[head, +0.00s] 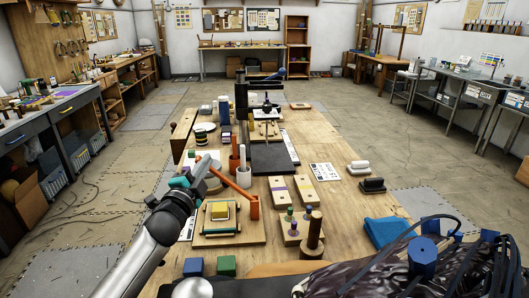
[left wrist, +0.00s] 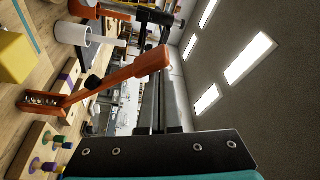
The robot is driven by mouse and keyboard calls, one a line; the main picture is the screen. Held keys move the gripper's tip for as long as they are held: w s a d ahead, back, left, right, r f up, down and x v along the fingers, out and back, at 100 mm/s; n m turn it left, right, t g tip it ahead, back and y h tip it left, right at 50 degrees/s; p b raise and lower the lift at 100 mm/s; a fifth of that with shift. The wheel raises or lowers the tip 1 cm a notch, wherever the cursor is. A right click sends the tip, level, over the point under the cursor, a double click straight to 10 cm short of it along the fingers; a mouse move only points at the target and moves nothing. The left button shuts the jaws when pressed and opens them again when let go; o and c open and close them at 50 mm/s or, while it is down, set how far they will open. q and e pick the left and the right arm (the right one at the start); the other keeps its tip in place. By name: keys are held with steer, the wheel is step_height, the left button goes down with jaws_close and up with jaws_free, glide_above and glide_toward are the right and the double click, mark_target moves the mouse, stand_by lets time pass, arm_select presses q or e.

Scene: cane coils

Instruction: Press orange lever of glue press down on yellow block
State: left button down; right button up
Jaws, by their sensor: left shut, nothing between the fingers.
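The glue press is a wooden board (head: 240,238) at the near left of the table. Its orange lever (head: 236,184) slants up and left from an orange hinge post at the board's right side; the lever is raised. The yellow block (head: 221,211) sits on the board, left of the hinge, with nothing pressing on it. My left gripper (head: 199,173) is shut and empty, close to the raised lever end; contact cannot be told. The left wrist view shows the lever (left wrist: 112,77) with its thick handle end near my gripper, and part of the yellow block (left wrist: 15,57). My right gripper does not show.
A white cylinder (head: 242,158) and an orange cup stand just behind the lever. A board with purple and green pegs (head: 289,226) is to the right. Blue (head: 193,267) and green (head: 227,265) blocks lie in front. Bare tabletop (head: 345,205) is farther right.

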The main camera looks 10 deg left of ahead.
arm_select(q)
steer(key=shift+s+a+f+b, duration=0.2)
steer(key=shift+a+f+b, duration=0.15)
steer(key=shift+a+f, duration=0.45)
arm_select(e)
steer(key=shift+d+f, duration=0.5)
arm_select(q)
steer(key=shift+f, duration=0.15)
steer(key=s+f, duration=0.1)
steer(key=s, duration=1.4)
steer(key=shift+a+f, duration=0.2)
steer(key=shift+f, duration=0.15)
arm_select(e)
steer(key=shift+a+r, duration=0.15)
arm_select(q)
steer(key=shift+s, duration=0.1)
